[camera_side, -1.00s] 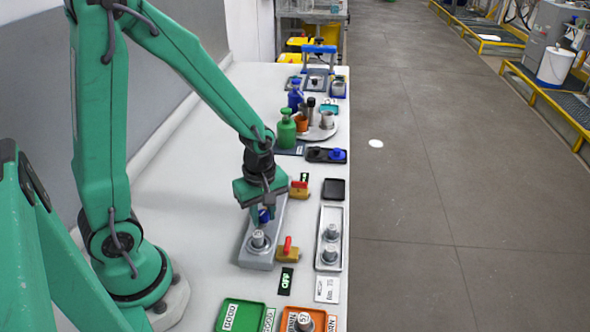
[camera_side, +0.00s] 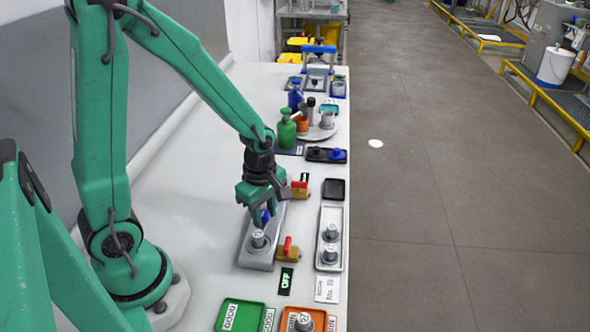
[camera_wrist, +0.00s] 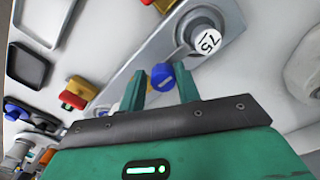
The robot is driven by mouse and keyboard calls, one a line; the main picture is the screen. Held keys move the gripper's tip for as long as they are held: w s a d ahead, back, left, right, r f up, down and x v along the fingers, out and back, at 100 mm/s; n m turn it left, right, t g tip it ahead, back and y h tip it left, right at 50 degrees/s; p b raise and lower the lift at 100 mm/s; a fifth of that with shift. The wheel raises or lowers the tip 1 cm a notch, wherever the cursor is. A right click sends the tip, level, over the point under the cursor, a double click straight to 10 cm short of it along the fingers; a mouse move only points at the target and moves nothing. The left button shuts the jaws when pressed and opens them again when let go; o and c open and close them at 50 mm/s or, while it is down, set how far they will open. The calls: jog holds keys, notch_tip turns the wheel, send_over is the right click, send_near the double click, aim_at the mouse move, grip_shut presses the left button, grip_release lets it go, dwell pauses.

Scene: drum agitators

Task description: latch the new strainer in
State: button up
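A long grey housing (camera_side: 262,258) lies on the bench below my gripper (camera_side: 262,217). A grey capped cylinder (camera_side: 259,239) stands upright at its near end; in the wrist view its white top (camera_wrist: 206,42) carries the number 75. A blue knob (camera_wrist: 159,77) with a pale mark sits beside it on the housing. The housing's far end is partly hidden by my gripper. I cannot tell which part is the strainer's latch.
Two yellow valves with red handles (camera_side: 288,249) (camera_side: 300,189) stand right of the housing, with an OFF label (camera_side: 286,281) near one. Green (camera_side: 228,316) and orange (camera_side: 290,310) trays lie nearest. Bottles crowd the far end.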

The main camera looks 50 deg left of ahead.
aim_at(263, 213)
jog(key=shift+s+d+f, duration=0.1)
jog(key=shift+s, duration=0.3)
jog(key=shift+w+r, duration=0.2)
jog(key=shift+r, duration=2.85)
jog(key=shift+s+r+m, duration=0.1)
jog(key=shift+r+m, duration=0.6)
jog(key=s+d+r+m+t, duration=0.1)
jog(key=s+r+m+t, duration=0.4)
jog(key=r+m, duration=0.8)
jog(key=s+m, duration=0.1)
jog(key=m, duration=0.5)
jog(key=shift+s, duration=0.35)
